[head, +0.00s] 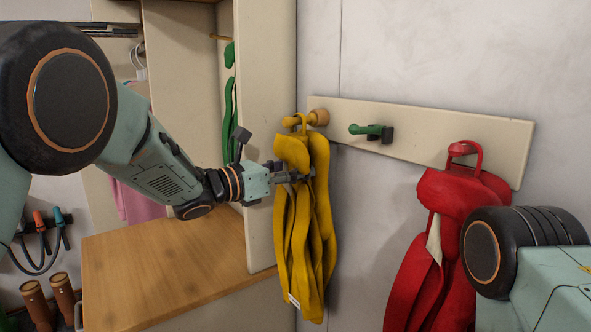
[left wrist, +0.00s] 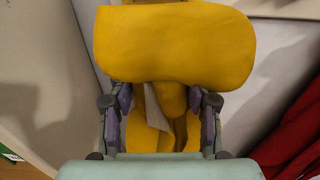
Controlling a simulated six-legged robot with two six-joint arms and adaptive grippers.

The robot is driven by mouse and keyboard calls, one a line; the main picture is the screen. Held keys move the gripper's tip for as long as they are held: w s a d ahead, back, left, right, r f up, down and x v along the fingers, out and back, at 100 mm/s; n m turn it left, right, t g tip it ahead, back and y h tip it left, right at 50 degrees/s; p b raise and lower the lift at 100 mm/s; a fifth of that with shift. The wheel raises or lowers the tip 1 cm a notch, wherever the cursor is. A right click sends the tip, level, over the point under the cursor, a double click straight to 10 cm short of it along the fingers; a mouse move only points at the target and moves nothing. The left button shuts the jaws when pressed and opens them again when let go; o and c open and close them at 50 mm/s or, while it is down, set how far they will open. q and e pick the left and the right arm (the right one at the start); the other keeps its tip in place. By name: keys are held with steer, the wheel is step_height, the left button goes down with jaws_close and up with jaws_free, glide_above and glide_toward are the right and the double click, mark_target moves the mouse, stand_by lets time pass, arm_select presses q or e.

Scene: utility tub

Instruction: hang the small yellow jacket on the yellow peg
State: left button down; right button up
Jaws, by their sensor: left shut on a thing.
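The small yellow jacket (head: 318,225) hangs upright and folded below the yellow peg (head: 290,121) at the left end of the rail. Its hanging loop (head: 304,123) appears to be around the peg, though I cannot tell whether its weight rests there. My left gripper (head: 300,178) is shut on the jacket just below its collar, from the left side. In the left wrist view the yellow jacket (left wrist: 175,45) fills the space ahead of and between the fingers (left wrist: 160,105). My right gripper is out of view; only part of that arm shows at the lower right.
The cream peg rail (head: 430,140) also carries an empty green peg (head: 370,130) and a red peg (head: 460,149) with a red jacket (head: 440,230) on it. A cream cabinet panel (head: 262,90) and a wooden bench top (head: 180,275) stand close on the left.

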arm_select(q)
steer(key=shift+b, duration=0.5)
stand_by(0.8)
stand_by(0.4)
steer(key=c, duration=0.5)
jaws_free()
steer(key=shift+f, duration=0.1)
steer(key=shift+f, duration=0.1)
steer(key=v, duration=1.2)
